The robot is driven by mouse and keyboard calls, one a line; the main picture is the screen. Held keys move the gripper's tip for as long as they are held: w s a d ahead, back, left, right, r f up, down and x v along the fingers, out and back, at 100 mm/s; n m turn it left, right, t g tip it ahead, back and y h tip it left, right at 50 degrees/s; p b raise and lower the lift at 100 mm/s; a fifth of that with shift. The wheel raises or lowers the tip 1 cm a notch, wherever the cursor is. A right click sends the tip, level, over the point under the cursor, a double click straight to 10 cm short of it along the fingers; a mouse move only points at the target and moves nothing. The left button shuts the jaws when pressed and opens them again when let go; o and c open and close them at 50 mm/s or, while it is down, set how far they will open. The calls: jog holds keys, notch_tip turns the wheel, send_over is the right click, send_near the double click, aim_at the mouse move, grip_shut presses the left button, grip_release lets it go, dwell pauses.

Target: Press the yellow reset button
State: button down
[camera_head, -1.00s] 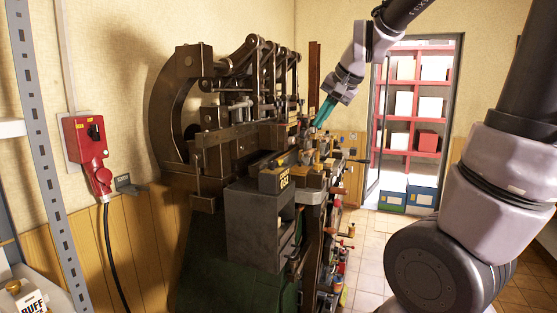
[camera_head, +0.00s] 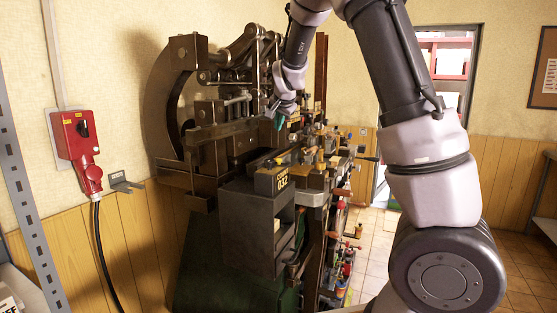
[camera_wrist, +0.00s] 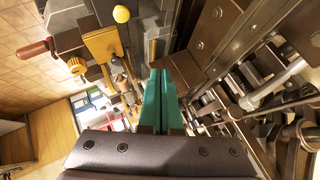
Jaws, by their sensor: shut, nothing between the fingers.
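My gripper (camera_head: 280,121) is over the upper working area of the dark cam press (camera_head: 245,215), in front of its levers. In the wrist view its teal fingers (camera_wrist: 161,98) are shut together with nothing between them. A round yellow knob (camera_wrist: 121,14) shows at the top of the wrist view, beyond the fingertips and to their left. A second, ribbed yellow knob (camera_wrist: 77,66) sits lower left, beside a yellow-orange block. I cannot tell which yellow part is the reset button. The fingertips appear apart from both knobs.
A counter box (camera_head: 281,181) with yellow digits sits on the press front. Levers and cams crowd the right of the wrist view. A red switch box (camera_head: 76,140) with a black cable hangs on the left wall. Open tiled floor lies right of the press.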

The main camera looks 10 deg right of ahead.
aim_at(279, 161)
jog(key=shift+f, duration=0.15)
jog(key=shift+f, duration=4.25)
jog(key=shift+f, duration=0.1)
jog(key=shift+f, duration=0.3)
jog(key=shift+s+f, duration=0.1)
jog(key=shift+f, duration=0.45)
jog(key=shift+r, duration=0.95)
jog(key=shift+r, duration=0.1)
